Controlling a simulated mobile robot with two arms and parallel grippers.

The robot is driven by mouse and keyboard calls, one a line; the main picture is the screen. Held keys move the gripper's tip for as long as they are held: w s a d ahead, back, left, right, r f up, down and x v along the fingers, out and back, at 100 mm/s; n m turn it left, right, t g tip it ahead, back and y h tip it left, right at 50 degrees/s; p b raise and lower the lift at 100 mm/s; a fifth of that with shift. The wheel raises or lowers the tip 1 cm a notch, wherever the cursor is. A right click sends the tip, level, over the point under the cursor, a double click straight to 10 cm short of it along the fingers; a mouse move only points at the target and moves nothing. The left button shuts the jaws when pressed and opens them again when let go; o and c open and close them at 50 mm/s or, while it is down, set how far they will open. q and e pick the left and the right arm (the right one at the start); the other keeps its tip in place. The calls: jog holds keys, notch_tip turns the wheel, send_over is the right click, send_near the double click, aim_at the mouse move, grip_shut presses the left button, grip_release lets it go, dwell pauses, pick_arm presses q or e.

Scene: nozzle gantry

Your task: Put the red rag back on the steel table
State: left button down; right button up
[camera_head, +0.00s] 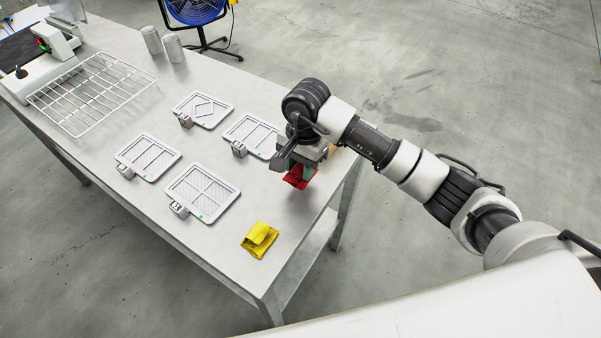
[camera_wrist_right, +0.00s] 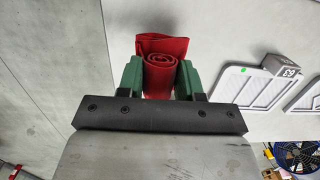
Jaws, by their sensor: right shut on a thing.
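The red rag (camera_head: 297,180) is a rolled or folded cloth below my right gripper (camera_head: 303,171) at the right edge of the steel table (camera_head: 255,185). In the right wrist view the rag (camera_wrist_right: 162,68) sits between the two green fingers of the right gripper (camera_wrist_right: 160,78), which is shut on it. The arm and gripper partly hide the rag in the head view. I cannot tell whether the rag touches the tabletop. My left gripper is not in view.
A folded yellow cloth (camera_head: 260,240) lies near the table's front corner. Several framed grey panels with small tags, such as this one (camera_head: 203,193), lie across the middle. A wire rack (camera_head: 92,93) and two grey cylinders (camera_head: 173,48) are farther back. A blue fan (camera_head: 196,10) stands behind.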

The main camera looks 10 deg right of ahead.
aim_at(301, 177)
notch_tip(301, 177, down, 3)
jog(key=shift+f+p, duration=0.2)
jog(key=shift+p, duration=0.35)
jog(key=shift+f, duration=0.2)
jog(key=shift+f+b, duration=0.2)
jog(key=shift+b, duration=0.1)
jog(key=o, duration=0.9)
jog(key=shift+r, duration=0.15)
